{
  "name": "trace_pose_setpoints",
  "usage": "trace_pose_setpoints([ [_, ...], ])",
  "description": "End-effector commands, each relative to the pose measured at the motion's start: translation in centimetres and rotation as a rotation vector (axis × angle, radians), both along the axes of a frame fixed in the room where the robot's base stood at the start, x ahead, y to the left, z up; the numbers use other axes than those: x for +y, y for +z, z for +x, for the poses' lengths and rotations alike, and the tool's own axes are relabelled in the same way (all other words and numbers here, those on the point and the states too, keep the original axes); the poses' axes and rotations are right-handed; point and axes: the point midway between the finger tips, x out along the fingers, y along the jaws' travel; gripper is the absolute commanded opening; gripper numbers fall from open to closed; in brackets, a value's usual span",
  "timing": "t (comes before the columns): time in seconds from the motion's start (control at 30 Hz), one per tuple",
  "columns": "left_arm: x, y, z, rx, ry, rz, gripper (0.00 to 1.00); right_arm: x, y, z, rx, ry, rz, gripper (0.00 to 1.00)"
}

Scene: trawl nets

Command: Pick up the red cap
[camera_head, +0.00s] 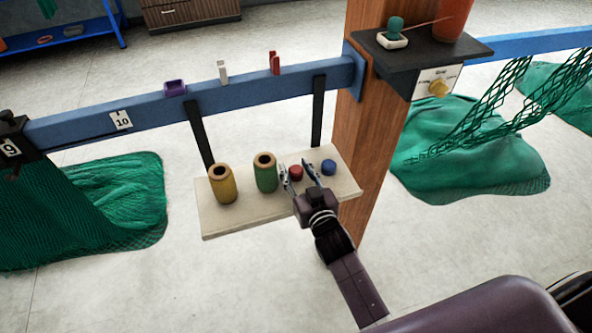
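The red cap (296,173) is a small round piece on a pale hanging shelf (240,222). My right gripper (298,172) reaches in from the lower right. Its two fingers are spread, one on each side of the red cap, and I cannot tell whether they touch it. A similar blue cap (329,167) lies on the shelf just right of the gripper's right finger. My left gripper does not show.
A yellow spool (222,184) and a green spool (265,172) stand on the shelf, left of the gripper. Dark straps (318,110) hang from the blue beam (215,95) to the shelf. A wooden post (372,120) stands close on the right. Green nets (110,200) lie at both sides.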

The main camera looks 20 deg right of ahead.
Motion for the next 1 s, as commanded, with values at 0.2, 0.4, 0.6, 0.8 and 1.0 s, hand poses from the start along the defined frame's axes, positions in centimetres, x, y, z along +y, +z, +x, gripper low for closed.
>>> trace_pose_setpoints([
  [0.2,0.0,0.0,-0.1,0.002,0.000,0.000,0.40,0.0,0.0,0.0,0.000,0.000,0.000,0.29],
  [0.4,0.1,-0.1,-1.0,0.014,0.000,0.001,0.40,0.0,0.0,0.0,0.000,0.000,0.000,0.10],
  [0.6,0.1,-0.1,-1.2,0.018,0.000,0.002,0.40,0.0,0.1,0.0,-0.001,0.000,0.000,0.10],
  [0.8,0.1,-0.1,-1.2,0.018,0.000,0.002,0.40,0.0,1.1,0.0,-0.004,0.000,-0.001,0.10],
  [1.0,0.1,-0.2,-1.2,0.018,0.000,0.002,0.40,0.0,4.3,0.0,-0.008,0.000,-0.001,0.10],
])
